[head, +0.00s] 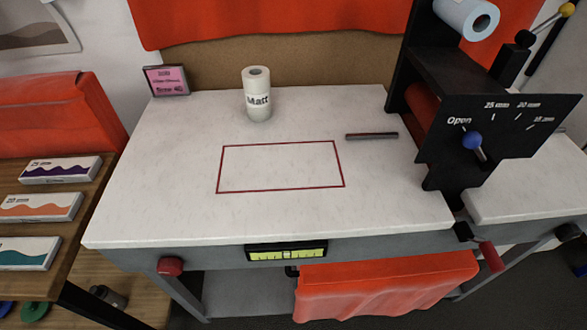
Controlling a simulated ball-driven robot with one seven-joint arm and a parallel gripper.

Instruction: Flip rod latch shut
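A black press-like machine (440,75) stands at the right of the white worktop. Its side plate (520,125) carries a short lever with a blue knob (471,140), close to the printed word "Open"; several thickness marks lie to its right. At the top right, a dark rod with a yellow knob (567,10) slants up to the right, near a black upright fitting (515,55). I cannot tell for sure which of these is the rod latch, or whether it is latched. My gripper is not in view.
The white worktop (150,200) is mostly clear, with a red outlined rectangle (218,170). A "Matt" roll (257,95) stands at the back; a dark bar (371,136) lies near the machine. A red-gripped crank (490,257) juts out below. Boxes (40,207) sit on the left shelf.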

